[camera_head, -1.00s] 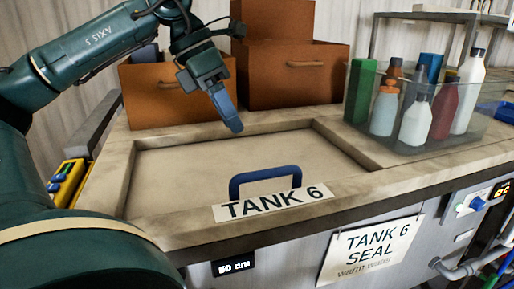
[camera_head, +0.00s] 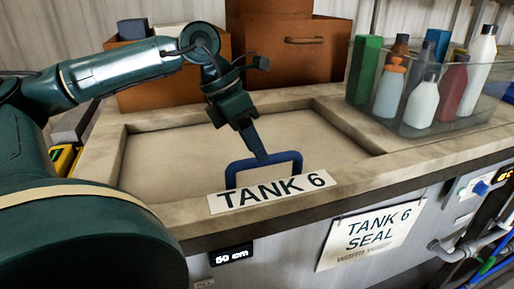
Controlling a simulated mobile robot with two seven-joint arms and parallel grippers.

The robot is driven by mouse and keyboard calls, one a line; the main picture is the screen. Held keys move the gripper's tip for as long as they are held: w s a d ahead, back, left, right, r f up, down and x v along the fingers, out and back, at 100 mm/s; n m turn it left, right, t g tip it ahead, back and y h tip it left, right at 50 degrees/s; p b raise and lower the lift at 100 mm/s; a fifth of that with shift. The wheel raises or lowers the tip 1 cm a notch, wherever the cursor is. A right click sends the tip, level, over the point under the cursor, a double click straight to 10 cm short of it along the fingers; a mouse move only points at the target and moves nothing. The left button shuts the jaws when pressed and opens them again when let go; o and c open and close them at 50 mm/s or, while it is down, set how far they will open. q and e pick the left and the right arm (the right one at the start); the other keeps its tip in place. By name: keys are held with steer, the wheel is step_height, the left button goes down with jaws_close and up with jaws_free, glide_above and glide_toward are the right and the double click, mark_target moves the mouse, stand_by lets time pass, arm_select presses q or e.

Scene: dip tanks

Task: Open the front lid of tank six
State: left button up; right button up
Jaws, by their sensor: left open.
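The tank six lid (camera_head: 160,168) is a flat beige panel lying in the recess of the tank top, and it looks shut. A blue bar handle (camera_head: 232,166) stands at its front edge, behind the white "TANK 6" label (camera_head: 268,192). My left gripper (camera_head: 262,157) points down with its blue fingers at the top bar of the handle. The fingers overlap the bar in the picture; I cannot tell whether they touch it. The left gripper is open. My right gripper is not in view.
A clear bin (camera_head: 432,122) of bottles stands on the right of the tank top. Brown boxes (camera_head: 312,48) stand behind the lid. A "TANK 6 SEAL" sign (camera_head: 370,236) hangs on the front face, with a small "50 cm" display (camera_head: 231,254) left of it. Pipes (camera_head: 470,248) run at lower right.

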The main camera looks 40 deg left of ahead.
arm_select(q)
steer(key=shift+x, duration=1)
steer(key=shift+c, duration=0.4)
jaws_close()
